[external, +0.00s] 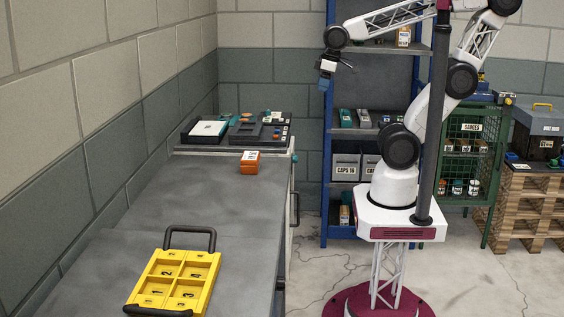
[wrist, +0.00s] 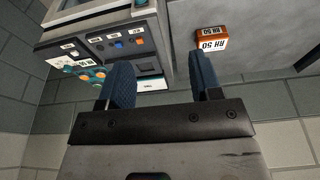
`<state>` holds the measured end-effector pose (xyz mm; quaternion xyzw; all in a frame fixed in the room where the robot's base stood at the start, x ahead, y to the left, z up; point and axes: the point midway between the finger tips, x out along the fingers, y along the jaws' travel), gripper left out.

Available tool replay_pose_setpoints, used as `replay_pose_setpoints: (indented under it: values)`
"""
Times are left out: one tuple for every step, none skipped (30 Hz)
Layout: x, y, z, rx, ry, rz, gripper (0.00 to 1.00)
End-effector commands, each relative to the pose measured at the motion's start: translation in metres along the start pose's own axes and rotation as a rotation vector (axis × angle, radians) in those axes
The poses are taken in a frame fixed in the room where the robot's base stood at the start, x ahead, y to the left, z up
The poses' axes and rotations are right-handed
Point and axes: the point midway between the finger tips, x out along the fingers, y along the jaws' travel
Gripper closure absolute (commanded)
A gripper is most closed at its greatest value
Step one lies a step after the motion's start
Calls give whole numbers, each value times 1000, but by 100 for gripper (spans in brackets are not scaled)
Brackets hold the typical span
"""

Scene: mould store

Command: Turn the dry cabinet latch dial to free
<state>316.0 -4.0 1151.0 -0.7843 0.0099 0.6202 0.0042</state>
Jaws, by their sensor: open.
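I cannot make out the dry cabinet's latch dial for certain in either view.
The grey bench top (external: 190,205) is mostly clear. A yellow tray (external: 175,281) with numbered compartments and black handles is at its near end. The blue rack (external: 329,190) and green cage cabinet (external: 487,205) stand behind.

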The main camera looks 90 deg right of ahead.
Motion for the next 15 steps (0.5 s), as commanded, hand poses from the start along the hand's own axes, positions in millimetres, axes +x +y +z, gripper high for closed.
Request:
replay_pose_setpoints:
  values:
    - [-6, 0, -2, 0, 3, 0, 42]
    - [-10, 0, -2, 0, 2, 0, 42]
    - [-16, 0, -4, 0, 2, 0, 42]
    - [-17, 0, -4, 0, 1, 0, 42]
    - [-20, 0, -5, 0, 2, 0, 42]
    - [-24, 0, -6, 0, 1, 0, 42]
    - [-28, 0, -7, 0, 1, 0, 42]
    - [-31, 0, -7, 0, 1, 0, 42]
    - [-35, 0, -8, 0, 2, 0, 42]
    - [-39, 0, -9, 0, 1, 0, 42]
    - [-37, 2, -9, 4, 6, 4, 42]
    - [-36, 3, -9, 9, 15, 9, 42]
    - [-35, 4, -10, 12, 21, 13, 42]
    - [-34, 6, -10, 15, 27, 17, 42]
    - [-34, 7, -11, 20, 37, 22, 42]
